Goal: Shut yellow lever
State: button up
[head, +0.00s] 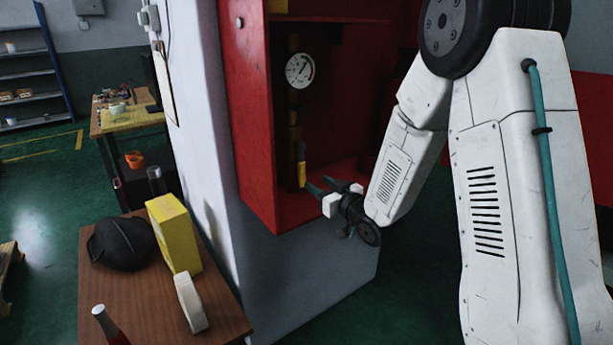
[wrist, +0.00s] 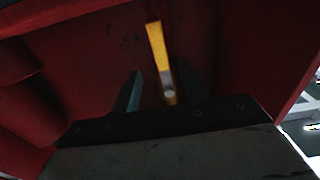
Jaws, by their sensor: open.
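The yellow lever (head: 301,172) hangs down along the pipe below the gauge, inside the red cabinet. In the wrist view the yellow lever (wrist: 158,53) runs from the upper middle down to a grey metal end between my fingers. My gripper (head: 318,188) is at the cabinet's opening, close to the lever's lower part. It also shows in the wrist view (wrist: 160,92), with its fingers apart on either side of the lever. I cannot tell whether a finger touches it.
The red cabinet (head: 252,120) has side walls and a floor around my gripper. A round gauge (head: 300,70) sits above the lever.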

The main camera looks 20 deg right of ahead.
aim_at(303, 173)
jog(key=x, duration=0.6)
jog(key=shift+w+a, duration=0.1)
jog(key=shift+w, duration=0.3)
grip_shut()
